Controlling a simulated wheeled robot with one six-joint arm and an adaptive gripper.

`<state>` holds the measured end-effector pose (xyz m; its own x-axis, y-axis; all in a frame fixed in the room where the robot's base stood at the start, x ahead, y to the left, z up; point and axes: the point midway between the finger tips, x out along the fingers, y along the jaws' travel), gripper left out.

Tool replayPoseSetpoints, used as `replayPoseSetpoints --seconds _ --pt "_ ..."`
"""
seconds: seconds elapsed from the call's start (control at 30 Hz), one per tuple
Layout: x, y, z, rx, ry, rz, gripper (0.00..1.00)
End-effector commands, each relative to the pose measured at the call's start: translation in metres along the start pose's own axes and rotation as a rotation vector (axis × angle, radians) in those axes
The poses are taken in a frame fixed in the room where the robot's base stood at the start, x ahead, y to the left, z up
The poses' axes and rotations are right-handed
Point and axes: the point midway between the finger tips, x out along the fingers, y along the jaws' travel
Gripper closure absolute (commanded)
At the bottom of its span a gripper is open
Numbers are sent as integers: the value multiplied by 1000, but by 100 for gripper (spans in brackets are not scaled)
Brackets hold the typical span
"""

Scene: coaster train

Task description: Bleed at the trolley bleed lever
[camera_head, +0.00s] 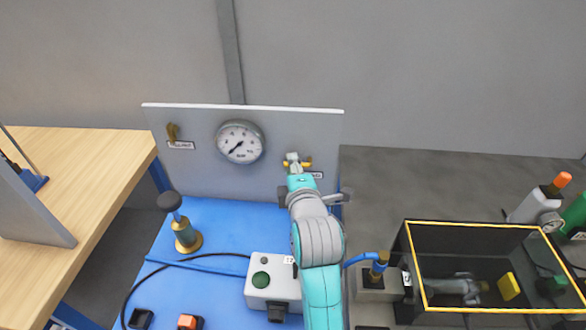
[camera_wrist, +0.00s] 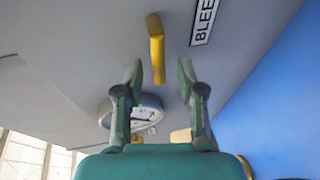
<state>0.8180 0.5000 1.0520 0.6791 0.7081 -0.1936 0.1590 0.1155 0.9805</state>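The bleed lever (camera_head: 305,163) is a small yellow lever on the upright grey panel (camera_head: 200,175), right of the gauge, partly hidden by my arm in the head view. In the wrist view the yellow lever (camera_wrist: 156,45) stands out from the panel beside a label reading "BLEE" (camera_wrist: 204,20), cut off by the frame. My gripper (camera_wrist: 160,78) is open, its two fingers apart. The lever lies just beyond the fingertips, roughly in line with the gap between them. No contact is visible. In the head view my arm mostly hides the gripper.
A round gauge (camera_head: 240,142) and another brass lever (camera_head: 173,133) are on the panel. The blue trolley top (camera_head: 215,220) carries a plunger-like fitting (camera_head: 184,232) and a grey control box (camera_head: 268,283). A wooden bench (camera_head: 100,150) is left; a yellow-rimmed black bin (camera_head: 480,311) is right.

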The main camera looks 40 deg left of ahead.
Motion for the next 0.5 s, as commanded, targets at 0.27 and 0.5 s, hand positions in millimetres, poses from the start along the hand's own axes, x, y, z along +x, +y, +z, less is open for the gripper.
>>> replayPoseSetpoints --seconds 0.27,0.5 --pt "-26 0 0 0 0 1 61" --pt "-74 0 0 0 0 1 61"
